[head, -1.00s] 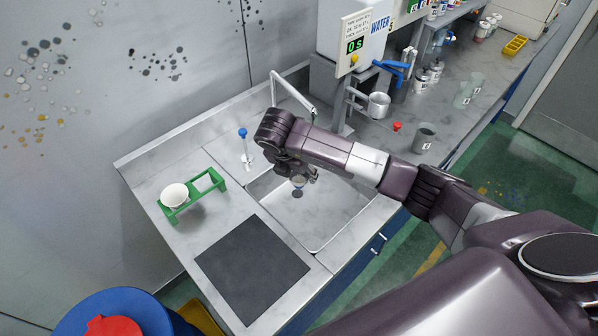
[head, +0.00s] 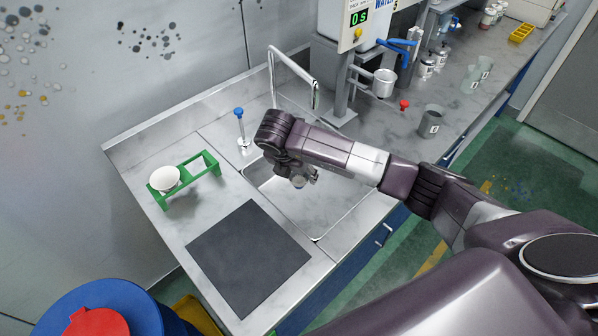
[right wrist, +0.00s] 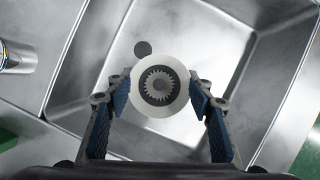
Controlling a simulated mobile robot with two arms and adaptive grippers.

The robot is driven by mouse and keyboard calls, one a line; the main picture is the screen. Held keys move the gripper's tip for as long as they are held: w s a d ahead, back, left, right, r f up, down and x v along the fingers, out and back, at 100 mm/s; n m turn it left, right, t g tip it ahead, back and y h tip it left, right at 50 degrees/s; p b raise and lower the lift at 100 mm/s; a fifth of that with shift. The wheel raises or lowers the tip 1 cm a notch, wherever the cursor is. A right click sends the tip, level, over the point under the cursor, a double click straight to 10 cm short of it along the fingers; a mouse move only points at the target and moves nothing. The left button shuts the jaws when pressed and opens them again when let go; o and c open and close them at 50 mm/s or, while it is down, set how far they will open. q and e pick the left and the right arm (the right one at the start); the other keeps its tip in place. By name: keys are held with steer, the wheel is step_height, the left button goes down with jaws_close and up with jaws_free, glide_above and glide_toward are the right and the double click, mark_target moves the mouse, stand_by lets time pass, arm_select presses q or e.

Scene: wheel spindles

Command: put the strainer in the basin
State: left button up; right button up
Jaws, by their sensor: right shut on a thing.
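The basin (head: 322,220) is a grey metal sink set into the counter; its floor also fills much of the right wrist view (right wrist: 185,25). A dark round drain hole (right wrist: 142,48) shows in its floor. My right gripper (head: 302,180) is over the basin. In the right wrist view its two blue-padded fingers (right wrist: 160,100) are shut on the strainer (right wrist: 160,85), a pale round disc with a toothed dark centre. The strainer appears to be above the basin floor, with the drain hole just beyond it. My left gripper is not in view.
A tall faucet (head: 296,65) stands behind the basin. A dark mat (head: 248,258) lies in front. A grey cup (head: 431,122) stands at right.

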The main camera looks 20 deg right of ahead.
mark_target(299, 188)
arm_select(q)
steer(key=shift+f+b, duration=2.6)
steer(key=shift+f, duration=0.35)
arm_select(e)
steer(key=shift+f, duration=3.3)
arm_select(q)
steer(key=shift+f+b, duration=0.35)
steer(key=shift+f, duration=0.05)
arm_select(e)
steer(key=shift+f, duration=0.4)
steer(key=o, duration=0.9)
steer(key=shift+c, duration=0.2)
steer(key=shift+r, duration=0.1)
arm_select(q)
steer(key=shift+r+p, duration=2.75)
arm_select(e)
steer(key=shift+r, duration=4.45)
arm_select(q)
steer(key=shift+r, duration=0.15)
arm_select(e)
steer(key=shift+r, duration=0.1)
